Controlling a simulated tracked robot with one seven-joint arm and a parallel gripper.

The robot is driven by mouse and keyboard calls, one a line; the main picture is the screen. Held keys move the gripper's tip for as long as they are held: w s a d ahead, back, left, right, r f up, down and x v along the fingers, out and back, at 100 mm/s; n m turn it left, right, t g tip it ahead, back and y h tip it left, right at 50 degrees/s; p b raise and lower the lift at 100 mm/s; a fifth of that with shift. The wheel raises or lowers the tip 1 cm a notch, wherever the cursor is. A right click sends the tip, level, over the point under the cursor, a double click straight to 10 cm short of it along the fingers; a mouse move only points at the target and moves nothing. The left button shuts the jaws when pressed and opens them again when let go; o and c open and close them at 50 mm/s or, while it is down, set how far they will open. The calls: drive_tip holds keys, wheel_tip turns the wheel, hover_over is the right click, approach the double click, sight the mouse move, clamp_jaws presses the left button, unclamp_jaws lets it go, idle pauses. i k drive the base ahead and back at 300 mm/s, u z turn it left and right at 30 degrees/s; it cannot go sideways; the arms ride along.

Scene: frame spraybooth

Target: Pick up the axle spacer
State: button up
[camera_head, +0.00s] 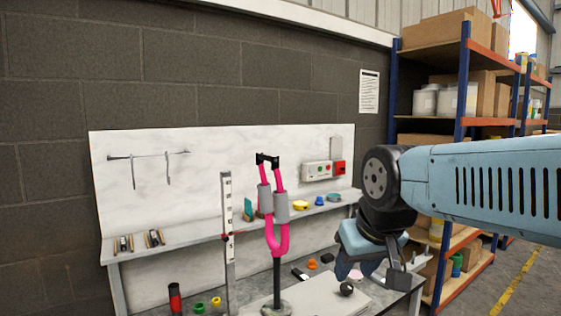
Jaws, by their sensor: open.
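My gripper (371,271) is at the right, pointing down over the right end of the workbench, with its jaws apart. No object shows between the jaws, though part of that space is hard to see. I cannot tell for sure which small part is the axle spacer. A small round black part (347,289) lies on the bench just below and left of my gripper. A green ring (199,307) and a yellow ring (216,301) lie at the front left.
A pink fork frame (279,238) stands upright on a stand mid-bench, beside a tall metal rule (228,230). A raised shelf (190,244) along the back holds several small parts. A red and black cylinder (175,297) stands at left. Storage racks (464,80) stand at right.

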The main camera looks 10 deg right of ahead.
sight(264, 157)
drive_tip(key=u, duration=0.2)
drive_tip(key=i, duration=0.85)
drive_tip(key=z, duration=0.1)
